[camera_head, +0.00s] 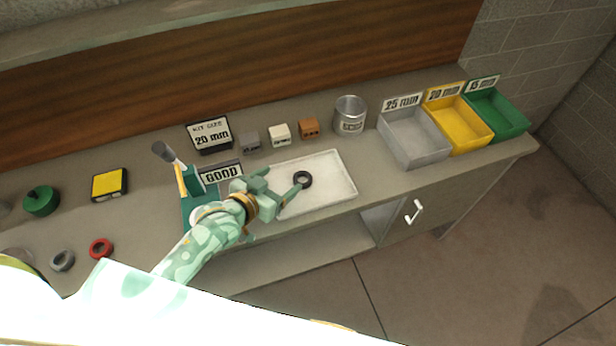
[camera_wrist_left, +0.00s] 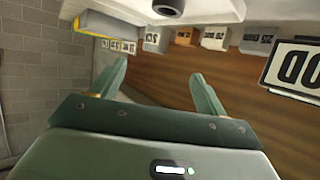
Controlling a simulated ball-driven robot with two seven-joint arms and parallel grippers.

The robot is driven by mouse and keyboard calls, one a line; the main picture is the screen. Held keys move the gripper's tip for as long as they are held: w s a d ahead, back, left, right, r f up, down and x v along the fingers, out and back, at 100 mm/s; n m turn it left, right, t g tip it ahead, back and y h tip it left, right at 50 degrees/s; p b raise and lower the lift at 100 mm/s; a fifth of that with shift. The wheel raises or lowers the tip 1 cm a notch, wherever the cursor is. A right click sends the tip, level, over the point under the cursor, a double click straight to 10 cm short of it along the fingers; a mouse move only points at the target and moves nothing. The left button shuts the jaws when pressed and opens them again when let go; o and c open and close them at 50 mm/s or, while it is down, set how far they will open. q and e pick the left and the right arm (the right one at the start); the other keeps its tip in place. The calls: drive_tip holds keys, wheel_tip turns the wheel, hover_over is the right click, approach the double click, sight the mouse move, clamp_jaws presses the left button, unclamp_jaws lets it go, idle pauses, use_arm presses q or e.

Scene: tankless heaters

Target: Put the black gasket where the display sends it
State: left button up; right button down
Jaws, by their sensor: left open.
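The black gasket (camera_head: 303,179) lies flat on the white tray (camera_head: 336,192) in the middle of the bench. The display (camera_head: 210,133) at the back reads "20 mm". The yellow bin (camera_head: 461,123) is labelled 20 mm, between the grey bin (camera_head: 414,139) labelled 25 mm and the green bin (camera_head: 497,113) labelled 15 mm. My left gripper (camera_head: 290,194) is open and empty over the tray, its fingertips just left of the gasket. In the wrist view, the left gripper (camera_wrist_left: 160,85) is open, and a dark round part of the gasket (camera_wrist_left: 168,8) shows at the top edge. My right gripper is not in view.
A GOOD sign (camera_head: 221,174) stands beside a green lever device (camera_head: 190,185). Grey, white (camera_head: 280,133) and orange blocks and a metal can (camera_head: 350,114) line the back. A red ring (camera_head: 101,248) and a grey ring (camera_head: 62,261) lie at the left.

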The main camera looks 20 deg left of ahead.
use_arm(q)
drive_tip(key=v, duration=0.7)
drive_tip(key=shift+s+p, duration=0.2)
drive_tip(key=shift+p, duration=0.15)
